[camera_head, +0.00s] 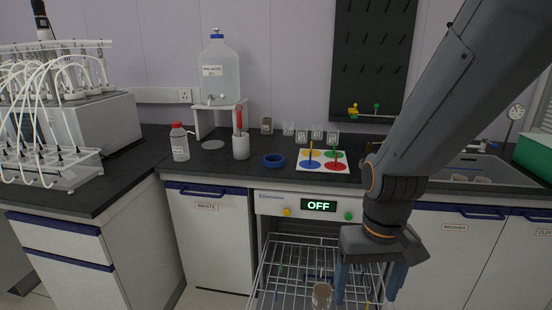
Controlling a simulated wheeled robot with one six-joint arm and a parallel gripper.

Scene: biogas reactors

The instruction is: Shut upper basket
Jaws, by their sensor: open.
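The upper basket (262,284) is a wire rack pulled out from the washer below the counter. A small brownish glass vessel (321,295) stands in the basket near its front, and a few thin coloured items show among the wires. Whether the fingers touch the wires cannot be told. The basket's front edge is cut off by the frame.
A waste cupboard (209,235) is shut at left. A sink (482,170) lies at right.

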